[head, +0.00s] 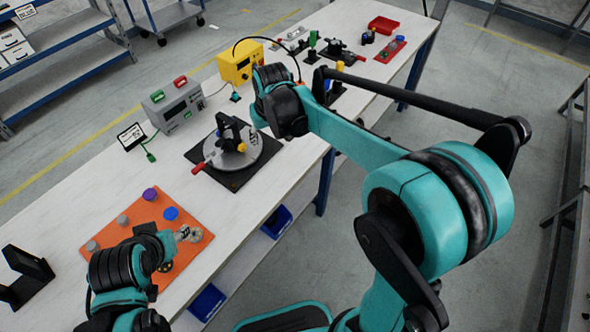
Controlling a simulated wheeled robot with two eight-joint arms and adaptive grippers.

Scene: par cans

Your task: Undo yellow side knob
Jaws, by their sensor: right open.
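A black fixture (229,130) stands on a grey round turntable on the table. The yellow side knob (242,148) sticks out low on its side facing me, and a red handle (197,168) is at the turntable's left edge. My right gripper (258,118) is open at the turntable's far right edge, a little away from the knob. My wrist hides much of it. My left gripper (187,234) is low over the orange mat (147,211); its fingers are too small to read.
A grey box with red and green tops (178,107) and a yellow device (240,65) stand behind the turntable. A small display (131,137) is at the back left. A black stand (25,273) is at the near left.

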